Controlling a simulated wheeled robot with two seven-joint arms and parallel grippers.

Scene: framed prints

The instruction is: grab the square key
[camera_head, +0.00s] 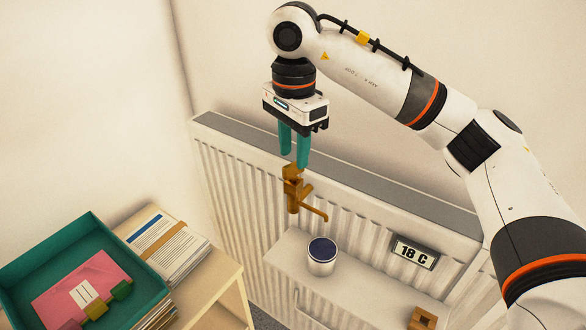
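My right gripper (294,159), with two teal fingers pointing down, is in the upper middle of the head view. A brown, brass-like piece (293,190) with a thin arm reaching down to the right shows just below the fingertips, in front of the radiator. A second brown, blocky piece (422,318) with a dark opening is at the bottom right, on the white shelf. I cannot tell which piece is the square key. My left gripper is not in view.
A white radiator (235,160) stands along the wall. At left, a wooden cabinet (215,290) bears a green tray (50,255) and stacked papers (165,240).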

